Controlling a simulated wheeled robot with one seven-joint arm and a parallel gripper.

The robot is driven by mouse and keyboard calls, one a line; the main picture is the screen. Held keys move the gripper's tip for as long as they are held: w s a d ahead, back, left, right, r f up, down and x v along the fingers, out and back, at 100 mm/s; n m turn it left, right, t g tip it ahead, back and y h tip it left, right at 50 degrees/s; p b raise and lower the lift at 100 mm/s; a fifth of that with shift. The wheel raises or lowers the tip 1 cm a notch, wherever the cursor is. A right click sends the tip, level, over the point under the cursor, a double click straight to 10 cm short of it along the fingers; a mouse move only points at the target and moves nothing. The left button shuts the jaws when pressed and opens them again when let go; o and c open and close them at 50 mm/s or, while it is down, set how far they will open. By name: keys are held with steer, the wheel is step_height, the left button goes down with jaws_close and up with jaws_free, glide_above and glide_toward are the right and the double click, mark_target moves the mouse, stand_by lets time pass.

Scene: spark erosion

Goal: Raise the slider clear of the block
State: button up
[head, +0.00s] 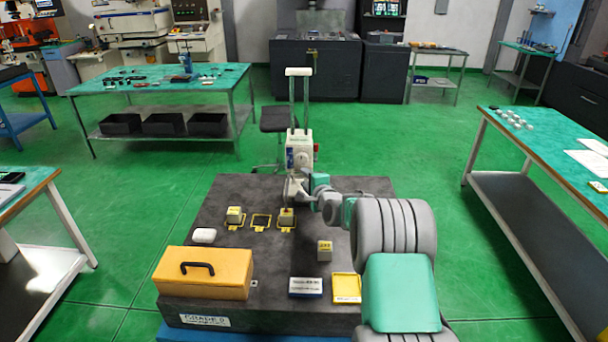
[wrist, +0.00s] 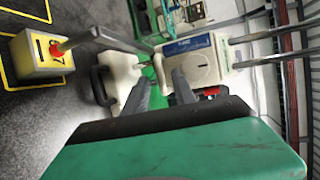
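The upright machine (head: 299,155) has a cream head with a round dial, riding on two posts. Its head also shows on its side in the wrist view (wrist: 197,62). A metal rod (wrist: 105,38) runs from it to a red tip (wrist: 56,50) at the top of a cream-and-yellow block (wrist: 36,58). I cannot tell whether tip and block touch. That block (head: 287,216) sits in a yellow outline on the dark slab. My gripper (wrist: 160,76) has its two grey fingers apart, beside a cream part with a dark grip (wrist: 120,80); I see nothing clamped between them.
A stool (head: 279,120) stands behind.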

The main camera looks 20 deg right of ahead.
steer(key=shift+x, duration=0.85)
steer(key=shift+r, duration=0.1)
jaws_close()
stand_by(0.6)
steer(key=shift+r, duration=0.1)
